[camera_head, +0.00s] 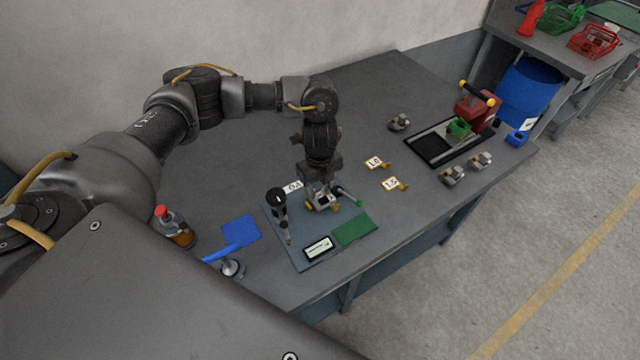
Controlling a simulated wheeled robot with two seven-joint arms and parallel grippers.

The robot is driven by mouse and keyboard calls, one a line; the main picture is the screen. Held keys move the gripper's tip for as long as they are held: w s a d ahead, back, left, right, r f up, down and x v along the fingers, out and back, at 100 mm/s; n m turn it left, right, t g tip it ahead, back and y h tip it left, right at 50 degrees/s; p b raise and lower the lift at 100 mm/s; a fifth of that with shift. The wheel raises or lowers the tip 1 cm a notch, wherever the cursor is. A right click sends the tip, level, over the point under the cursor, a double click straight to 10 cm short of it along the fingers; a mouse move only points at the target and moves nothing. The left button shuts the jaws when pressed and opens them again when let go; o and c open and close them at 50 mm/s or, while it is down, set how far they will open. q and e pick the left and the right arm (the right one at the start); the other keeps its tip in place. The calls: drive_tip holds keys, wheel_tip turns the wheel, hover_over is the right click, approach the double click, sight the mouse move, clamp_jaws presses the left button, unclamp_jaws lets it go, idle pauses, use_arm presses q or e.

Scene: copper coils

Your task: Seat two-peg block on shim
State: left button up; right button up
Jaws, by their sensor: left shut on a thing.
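My left gripper (322,192) points down over the blue-grey board on the table. It is shut on a small grey metal piece (326,200), which looks like the two-peg block; the fingers hide much of it. Brass-coloured bits (336,206) show right below and beside it, probably a shim; I cannot tell whether the two touch. A white tag (292,187) lies just left of the gripper. Two more brass shims with white tags, 1.0 (374,163) and 1.5 (393,184), lie on the table to the right. My right gripper is not in view.
The board (300,258) carries a dark upright stand (279,205), a display (319,247) and a green pad (355,229). Grey metal blocks (399,122), (452,175), (480,160) surround a black tray (432,146) with a red-and-green device. A bottle (175,228) stands left.

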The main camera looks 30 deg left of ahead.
use_arm(q)
drive_tip(key=o, duration=1.6)
wheel_tip(320, 180, up, 7)
drive_tip(key=p, duration=0.7)
idle(0.5)
